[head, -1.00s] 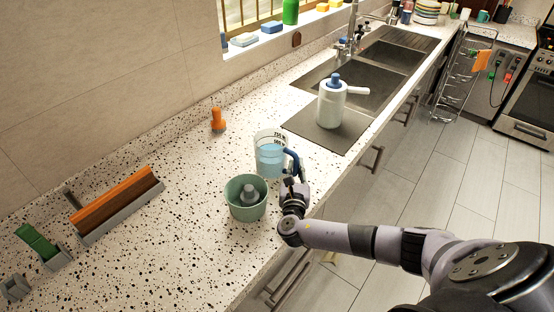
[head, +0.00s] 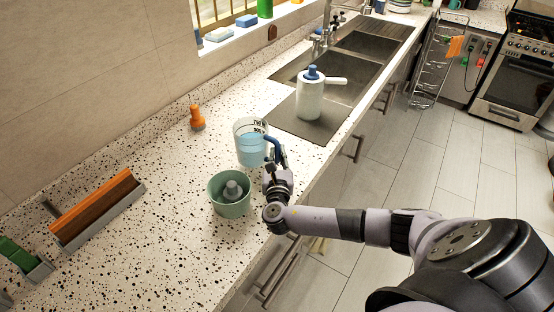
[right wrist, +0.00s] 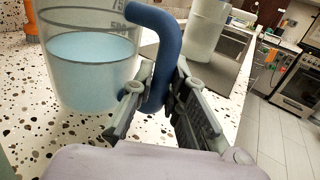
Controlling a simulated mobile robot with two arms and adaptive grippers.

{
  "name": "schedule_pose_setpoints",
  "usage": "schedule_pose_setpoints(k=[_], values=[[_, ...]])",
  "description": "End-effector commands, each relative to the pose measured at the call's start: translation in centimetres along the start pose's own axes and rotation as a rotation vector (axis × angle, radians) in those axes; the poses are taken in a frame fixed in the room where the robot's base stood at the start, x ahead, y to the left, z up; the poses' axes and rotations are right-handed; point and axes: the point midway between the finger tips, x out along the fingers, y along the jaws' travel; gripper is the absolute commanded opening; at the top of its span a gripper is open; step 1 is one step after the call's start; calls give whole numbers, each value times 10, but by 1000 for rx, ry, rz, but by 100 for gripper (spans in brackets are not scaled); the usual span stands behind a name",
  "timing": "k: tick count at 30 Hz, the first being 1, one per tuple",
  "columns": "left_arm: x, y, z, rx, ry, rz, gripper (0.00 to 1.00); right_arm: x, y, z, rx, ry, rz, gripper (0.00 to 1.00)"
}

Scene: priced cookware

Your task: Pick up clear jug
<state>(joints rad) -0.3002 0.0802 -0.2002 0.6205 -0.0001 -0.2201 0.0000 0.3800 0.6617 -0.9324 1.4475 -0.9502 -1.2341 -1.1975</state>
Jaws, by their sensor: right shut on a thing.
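The clear jug (head: 249,150) stands upright on the speckled counter, with dark measuring marks, a light blue lower part and a blue handle. It also shows at the upper left of the right wrist view (right wrist: 92,72). My right gripper (head: 274,168) is at the handle side of the jug. In the right wrist view its two fingers (right wrist: 160,88) are on either side of the blue handle and shut on it. I cannot tell any gap between the jug's base and the counter. My left gripper is not in view.
A green bowl (head: 231,203) with a grey piece inside is close in front of the jug. A white bottle (head: 310,98) stands by the sink (head: 335,75). The counter's front edge is near my arm.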

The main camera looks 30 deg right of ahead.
Motion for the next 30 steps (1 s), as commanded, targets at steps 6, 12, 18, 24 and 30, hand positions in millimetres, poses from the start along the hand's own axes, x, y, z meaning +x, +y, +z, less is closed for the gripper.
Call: schedule_pose_setpoints(k=[6, 12, 18, 24, 30], values=[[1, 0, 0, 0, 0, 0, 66, 1, 1, 31, 5, -7, 1, 0], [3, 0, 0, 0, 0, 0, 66, 1, 1, 59, 6, -7, 0, 0], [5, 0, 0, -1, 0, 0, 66, 1, 2, 87, 6, -9, 0, 0], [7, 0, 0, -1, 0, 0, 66, 1, 3, 113, 7, -8, 0, 0], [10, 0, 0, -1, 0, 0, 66, 1, 3, 136, 7, -9, 0, 0]])
